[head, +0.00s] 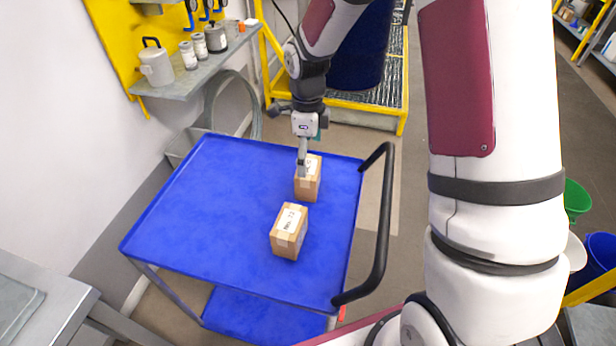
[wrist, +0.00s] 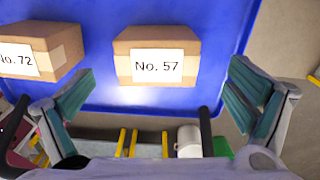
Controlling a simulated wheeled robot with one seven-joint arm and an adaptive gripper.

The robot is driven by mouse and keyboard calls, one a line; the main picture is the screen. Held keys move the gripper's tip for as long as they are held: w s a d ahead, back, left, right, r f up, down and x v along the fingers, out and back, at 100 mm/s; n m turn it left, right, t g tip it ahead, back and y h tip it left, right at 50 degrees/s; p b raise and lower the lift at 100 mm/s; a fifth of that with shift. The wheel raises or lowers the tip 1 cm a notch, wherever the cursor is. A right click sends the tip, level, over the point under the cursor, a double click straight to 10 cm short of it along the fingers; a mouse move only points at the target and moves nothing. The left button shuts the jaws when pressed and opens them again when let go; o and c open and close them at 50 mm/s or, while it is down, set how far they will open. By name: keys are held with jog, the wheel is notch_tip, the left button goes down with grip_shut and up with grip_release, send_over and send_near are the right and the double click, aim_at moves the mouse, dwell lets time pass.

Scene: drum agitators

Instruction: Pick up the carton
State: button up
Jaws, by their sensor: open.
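Two brown cardboard cartons stand on the blue top of a cart (head: 190,210). The carton labelled No. 57 (wrist: 156,58) shows in the wrist view between and beyond my open fingers; in the head view it is the farther carton (head: 311,184). The carton labelled No. 72 (head: 289,232) stands nearer and slightly left in the head view; it is partly cut off at the left of the wrist view (wrist: 62,52). My gripper (head: 302,172) is open and empty, pointing down over the farther carton and partly hiding it. Whether a finger touches it, I cannot tell.
The cart has a black handle (head: 382,225) on its right side. A wall shelf (head: 195,77) with cans stands at the back left, and a yellow-framed grated platform (head: 370,95) lies behind. The cart's left half is clear.

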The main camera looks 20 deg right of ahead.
aim_at(308, 177)
jog(key=shift+s+f, duration=0.2)
jog(key=shift+f, duration=3.75)
jog(key=c, duration=1.4)
